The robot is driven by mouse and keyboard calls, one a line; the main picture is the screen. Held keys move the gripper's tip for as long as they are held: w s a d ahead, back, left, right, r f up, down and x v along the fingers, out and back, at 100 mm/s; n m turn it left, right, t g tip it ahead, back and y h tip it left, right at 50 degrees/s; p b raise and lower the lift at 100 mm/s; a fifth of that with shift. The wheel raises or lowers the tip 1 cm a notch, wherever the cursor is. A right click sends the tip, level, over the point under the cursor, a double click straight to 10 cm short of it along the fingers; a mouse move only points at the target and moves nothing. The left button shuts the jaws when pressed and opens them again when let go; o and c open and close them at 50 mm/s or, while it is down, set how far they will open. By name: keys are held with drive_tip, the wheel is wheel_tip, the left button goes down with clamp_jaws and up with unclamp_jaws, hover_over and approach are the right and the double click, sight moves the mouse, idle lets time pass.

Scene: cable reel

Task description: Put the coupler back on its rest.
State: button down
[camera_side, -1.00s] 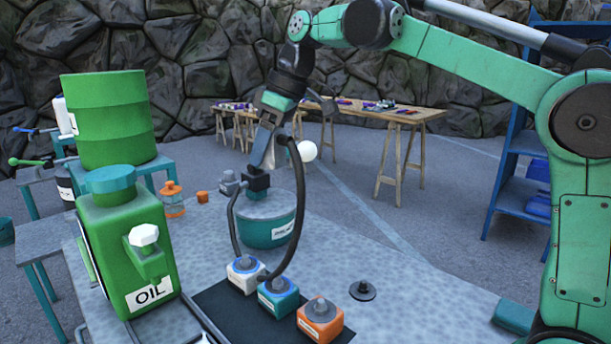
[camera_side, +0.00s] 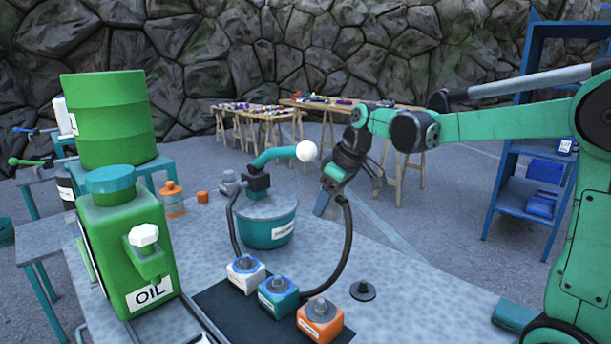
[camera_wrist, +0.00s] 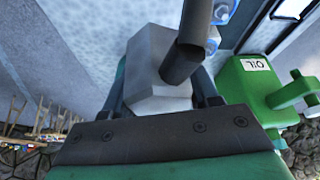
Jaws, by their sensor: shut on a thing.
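The coupler (camera_wrist: 158,70) is a pale grey faceted body with a dark hose coming out of it. In the wrist view it sits between the fingers of my gripper (camera_wrist: 165,95). In the side view my gripper (camera_side: 324,204) is tilted, above the table to the right of the teal pot, and the coupler itself is hard to make out there. The black hose (camera_side: 347,245) curves from my gripper down to the row of blocks. A black round base with a short peg (camera_side: 362,290) stands on the table; I cannot tell whether it is the rest.
White (camera_side: 245,274), teal (camera_side: 278,295) and orange (camera_side: 320,321) socket blocks stand on a dark mat. The teal pot (camera_side: 262,226) has a lever with a white ball (camera_side: 307,151) near my gripper. A green oil can (camera_side: 128,250) stands left. The table's right part is mostly clear.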

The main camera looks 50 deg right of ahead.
drive_tip(key=shift+s+d+f+m+h, duration=0.15)
drive_tip(key=shift+s+d+f+m, duration=0.6)
drive_tip(key=shift+f, duration=1.75)
drive_tip(key=shift+s+d+f+n+h, duration=0.1)
drive_tip(key=shift+s+d+f, duration=0.2)
drive_tip(key=shift+s+f, duration=1.65)
drive_tip(key=shift+s+d+f+m+h, duration=0.15)
drive_tip(key=shift+s+d+f+m, duration=0.3)
drive_tip(key=shift+f, duration=2.6)
drive_tip(key=shift+s, duration=0.1)
drive_tip(key=shift+c, duration=0.8)
unclamp_jaws()
